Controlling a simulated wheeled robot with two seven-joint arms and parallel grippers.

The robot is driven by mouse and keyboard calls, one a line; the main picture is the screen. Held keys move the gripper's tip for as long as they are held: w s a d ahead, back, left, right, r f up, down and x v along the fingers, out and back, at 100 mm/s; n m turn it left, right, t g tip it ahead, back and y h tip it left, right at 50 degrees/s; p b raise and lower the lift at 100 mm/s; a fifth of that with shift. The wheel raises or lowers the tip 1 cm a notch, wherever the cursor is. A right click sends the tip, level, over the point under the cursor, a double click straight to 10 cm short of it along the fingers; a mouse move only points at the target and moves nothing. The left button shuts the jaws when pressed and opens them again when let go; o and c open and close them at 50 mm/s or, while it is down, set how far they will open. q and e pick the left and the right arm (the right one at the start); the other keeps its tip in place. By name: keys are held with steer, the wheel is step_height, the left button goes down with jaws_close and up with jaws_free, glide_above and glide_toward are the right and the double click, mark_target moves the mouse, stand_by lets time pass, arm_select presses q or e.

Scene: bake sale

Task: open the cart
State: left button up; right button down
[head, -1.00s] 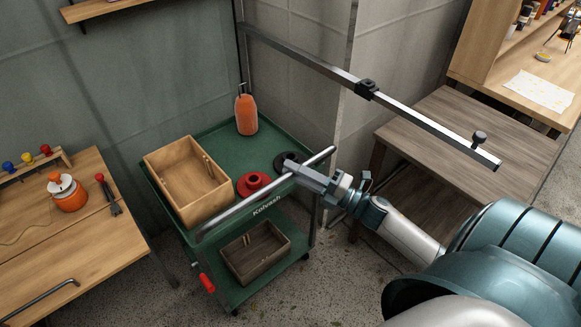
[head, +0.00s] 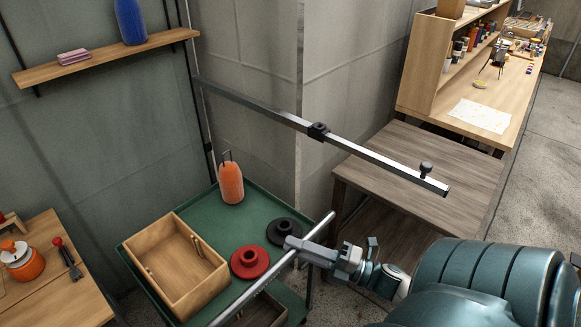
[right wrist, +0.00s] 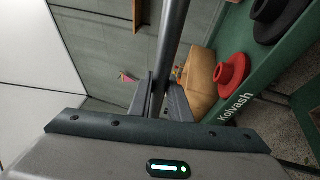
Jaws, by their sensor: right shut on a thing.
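The green cart (head: 215,212) stands in the corner against the grey wall, with a metal push handle (head: 262,283) along its near side. My right gripper (head: 297,245) is shut on this handle near its right end. In the right wrist view the handle bar (right wrist: 168,60) runs between the two fingers (right wrist: 160,97). The cart's top carries a wooden box (head: 176,262), a red flanged part (head: 250,262), a black flanged part (head: 284,232) and an orange bottle (head: 231,184). The cart's lower part is mostly cut off by the frame. My left gripper is out of view.
A metal rail (head: 260,115) with a clamp and knob sticks out from the wall behind the cart. A brown wooden table (head: 430,170) stands to the right. A workbench (head: 55,290) is at the left, close to the cart. A shelf (head: 105,58) hangs above.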

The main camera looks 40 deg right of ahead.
steer(key=shift+s+f, duration=0.1)
steer(key=c, duration=1.8)
jaws_free()
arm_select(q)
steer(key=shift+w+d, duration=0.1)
arm_select(e)
steer(key=shift+o, duration=0.8)
